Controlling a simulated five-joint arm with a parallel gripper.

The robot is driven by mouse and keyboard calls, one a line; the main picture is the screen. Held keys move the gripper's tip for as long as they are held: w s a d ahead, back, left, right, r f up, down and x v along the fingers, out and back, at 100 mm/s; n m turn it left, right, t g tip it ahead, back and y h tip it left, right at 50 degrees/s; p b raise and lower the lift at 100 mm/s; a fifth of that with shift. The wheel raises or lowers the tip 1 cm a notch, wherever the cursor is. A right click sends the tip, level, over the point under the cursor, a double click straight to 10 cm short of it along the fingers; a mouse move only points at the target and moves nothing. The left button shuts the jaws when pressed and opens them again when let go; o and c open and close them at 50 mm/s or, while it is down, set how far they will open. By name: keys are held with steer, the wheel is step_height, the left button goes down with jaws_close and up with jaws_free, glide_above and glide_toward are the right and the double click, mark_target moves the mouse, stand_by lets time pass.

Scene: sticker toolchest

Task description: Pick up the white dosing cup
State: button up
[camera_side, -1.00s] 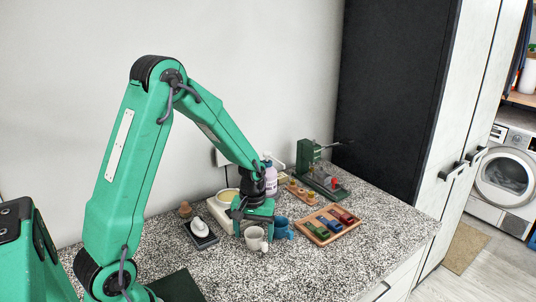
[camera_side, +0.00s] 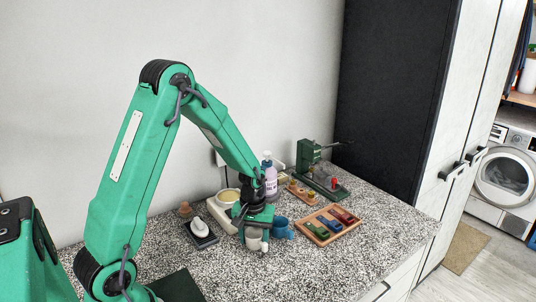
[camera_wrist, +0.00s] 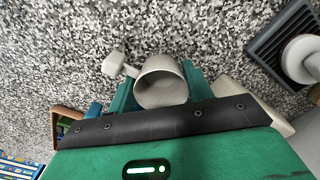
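The white dosing cup (camera_side: 254,243) stands upright on the speckled counter, mostly hidden under my gripper in the side view. In the wrist view the cup (camera_wrist: 161,82) shows its open mouth, with its handle pointing up-left. My gripper (camera_wrist: 158,88) is low over the cup, one green finger on each side of it. The fingers look open, with the cup between them. Both are very close to the cup wall; contact is not clear. In the side view my gripper (camera_side: 254,232) covers the cup's upper part.
A blue cup (camera_side: 280,228) stands close on the right. A wooden tray (camera_side: 334,239) of coloured blocks lies farther right. A dark square pad with a white object (camera_side: 199,227) is at the left. The front counter is clear.

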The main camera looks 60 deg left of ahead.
steer(key=shift+c, duration=0.4)
steer(key=shift+r, duration=0.1)
steer(key=shift+r, duration=0.8)
step_height(320, 180, up, 2)
steer(key=shift+r, duration=0.15)
steer(key=s+d+r, duration=0.3)
steer(key=d+r, duration=0.4)
steer(key=d, duration=0.4)
steer(key=shift+d, duration=0.15)
